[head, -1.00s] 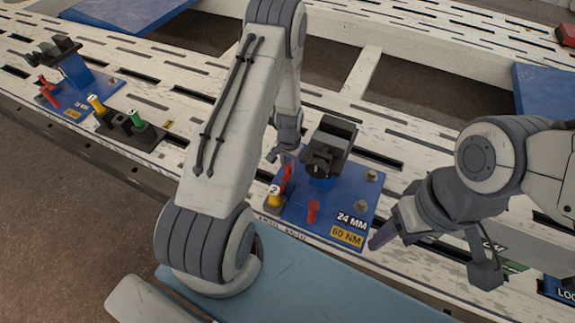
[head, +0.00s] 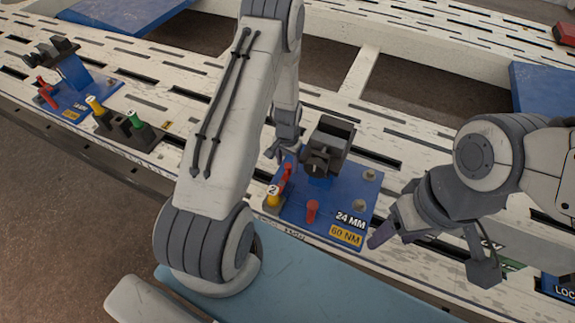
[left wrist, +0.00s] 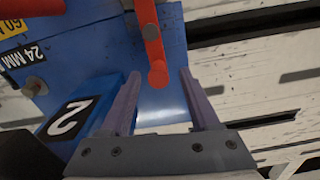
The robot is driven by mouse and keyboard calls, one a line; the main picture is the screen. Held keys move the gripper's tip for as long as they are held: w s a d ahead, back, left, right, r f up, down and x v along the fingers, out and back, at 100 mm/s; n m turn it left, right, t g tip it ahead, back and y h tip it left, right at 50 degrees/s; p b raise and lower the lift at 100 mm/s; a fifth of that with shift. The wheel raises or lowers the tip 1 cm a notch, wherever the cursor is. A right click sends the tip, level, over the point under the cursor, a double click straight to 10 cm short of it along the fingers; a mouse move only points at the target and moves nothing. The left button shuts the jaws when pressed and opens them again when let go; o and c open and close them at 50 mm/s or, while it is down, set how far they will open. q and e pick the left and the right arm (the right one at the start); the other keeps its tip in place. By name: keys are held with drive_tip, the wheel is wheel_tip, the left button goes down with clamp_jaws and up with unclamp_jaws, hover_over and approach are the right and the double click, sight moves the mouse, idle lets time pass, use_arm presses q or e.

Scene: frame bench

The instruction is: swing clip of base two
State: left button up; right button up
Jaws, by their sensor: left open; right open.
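Base two is a blue plate (head: 335,211) marked 24 MM and 60 NM, with a black clamp block (head: 328,146) on its upright. A red lever-like clip (head: 286,174) stands at its left side, beside a yellow knob (head: 273,200) near a "2" tag. My left gripper (head: 284,155) is at the clip, partly hidden behind my arm. In the left wrist view its open fingers (left wrist: 163,103) lie either side of the clip's rounded red end (left wrist: 157,74); contact is not visible. My right gripper (head: 432,252) is open and empty, right of the plate.
A second red peg (head: 312,211) stands on the plate's front part. Another blue base (head: 82,97) and a black holder (head: 128,127) with yellow and green knobs stand at the left. The slotted white bench has free room between them, partly hidden by my left arm.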

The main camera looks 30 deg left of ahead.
use_arm(q)
wheel_tip(320, 180, up, 9)
drive_tip(key=shift+f+p, duration=0.2)
drive_tip(key=shift+p, duration=0.5)
use_arm(e)
drive_tip(key=shift+r, duration=0.85)
